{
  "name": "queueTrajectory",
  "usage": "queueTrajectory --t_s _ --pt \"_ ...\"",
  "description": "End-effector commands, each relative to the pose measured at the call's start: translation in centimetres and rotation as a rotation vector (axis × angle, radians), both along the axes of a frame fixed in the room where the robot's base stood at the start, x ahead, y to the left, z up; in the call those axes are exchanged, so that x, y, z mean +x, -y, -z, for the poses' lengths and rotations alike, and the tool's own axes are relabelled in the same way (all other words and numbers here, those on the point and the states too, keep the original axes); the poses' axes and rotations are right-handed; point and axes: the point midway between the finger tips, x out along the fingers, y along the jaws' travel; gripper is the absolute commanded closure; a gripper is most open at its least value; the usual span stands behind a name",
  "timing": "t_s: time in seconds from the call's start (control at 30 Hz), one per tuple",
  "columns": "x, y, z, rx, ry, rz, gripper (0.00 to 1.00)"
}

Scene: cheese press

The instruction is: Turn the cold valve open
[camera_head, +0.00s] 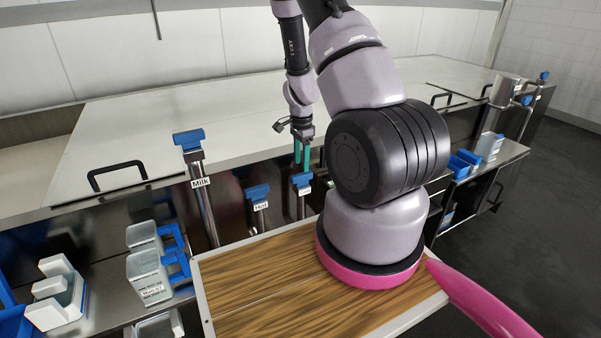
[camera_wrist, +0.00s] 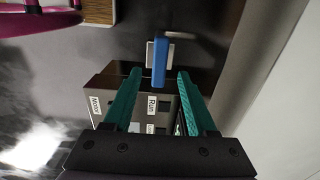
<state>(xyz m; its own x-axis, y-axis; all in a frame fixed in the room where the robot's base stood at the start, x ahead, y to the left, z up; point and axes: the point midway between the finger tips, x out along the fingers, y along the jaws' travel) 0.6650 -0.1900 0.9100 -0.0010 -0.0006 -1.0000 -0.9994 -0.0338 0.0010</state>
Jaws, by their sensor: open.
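My gripper (camera_head: 302,164) points down with its two teal fingers apart. It is just above a blue-handled valve (camera_head: 301,180) on a steel pipe, whose small white label is too small to read. In the wrist view a blue handle (camera_wrist: 160,60) lies ahead of the gap between the fingertips, with no contact to be seen. To its left in the head view stands a blue-handled valve labelled Hot (camera_head: 258,193). Farther left is a taller one labelled Milk (camera_head: 188,140).
A steel counter (camera_head: 110,125) with lidded vats runs behind the valves. A wood-topped surface (camera_head: 240,290) lies in front, under my arm. Clear containers with blue handles (camera_head: 148,272) stand at the left. In the wrist view, a box labelled Run (camera_wrist: 152,105) lies below.

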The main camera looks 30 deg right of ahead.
Motion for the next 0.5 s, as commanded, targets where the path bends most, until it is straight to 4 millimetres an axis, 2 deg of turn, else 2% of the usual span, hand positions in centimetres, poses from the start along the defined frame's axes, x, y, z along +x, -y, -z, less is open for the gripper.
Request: queueTrajectory --t_s 0.03,0.2,0.33,0.5 --pt "-0.1 0.1 1.1 0.001 -0.003 0.003 0.43" --pt "0.0 0.0 3.5 0.001 -0.002 0.001 0.43" --pt "0.0 0.0 4.5 0.001 0.0 0.0 0.43" --pt "0.1 0.0 4.8 0.0 0.002 -0.001 0.43"
